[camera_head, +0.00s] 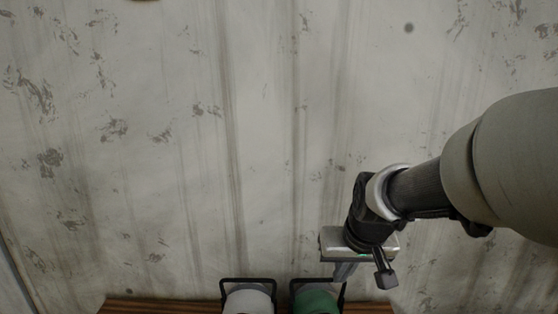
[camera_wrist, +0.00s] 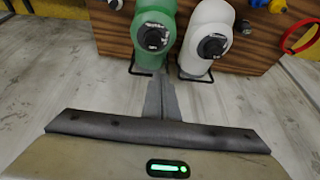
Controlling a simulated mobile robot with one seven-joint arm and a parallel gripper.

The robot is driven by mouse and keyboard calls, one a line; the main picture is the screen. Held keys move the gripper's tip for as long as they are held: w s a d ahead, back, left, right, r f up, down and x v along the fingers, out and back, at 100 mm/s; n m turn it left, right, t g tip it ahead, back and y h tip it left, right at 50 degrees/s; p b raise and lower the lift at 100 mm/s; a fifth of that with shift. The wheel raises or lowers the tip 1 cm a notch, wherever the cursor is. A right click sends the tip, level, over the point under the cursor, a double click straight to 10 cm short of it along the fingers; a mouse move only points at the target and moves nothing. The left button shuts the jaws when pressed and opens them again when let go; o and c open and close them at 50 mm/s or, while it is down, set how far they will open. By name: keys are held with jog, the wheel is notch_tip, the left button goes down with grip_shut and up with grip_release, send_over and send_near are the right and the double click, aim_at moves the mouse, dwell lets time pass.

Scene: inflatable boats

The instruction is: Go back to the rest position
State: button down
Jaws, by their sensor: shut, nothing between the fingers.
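My gripper (camera_head: 343,272) is in the lower right of the head view, at the end of my arm coming in from the right. Its fingers also show at the middle of the wrist view (camera_wrist: 161,100), together and empty. In the wrist view they point toward a green tank-like object (camera_wrist: 152,32) and a white one (camera_wrist: 208,38), and do not appear to hold either. In the head view, the green object (camera_head: 316,301) is just below and left of my gripper, with the white one (camera_head: 248,300) further left.
Both objects are by a brown wooden surface (camera_head: 165,307), cut off at the bottom of the head view. The wrist view shows a red ring (camera_wrist: 284,38) and something yellow at its right edge. The pale, scuffed floor (camera_head: 150,190) is mostly clear.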

jog(key=s+r, duration=0.3)
jog(key=s, duration=0.5)
jog(key=s+d+r, duration=0.1)
jog(key=s+r, duration=0.3)
jog(key=s, duration=0.4)
jog(key=shift+s+t+h, duration=0.25)
jog(key=shift+t+h, duration=0.05)
jog(key=shift+t, duration=0.1)
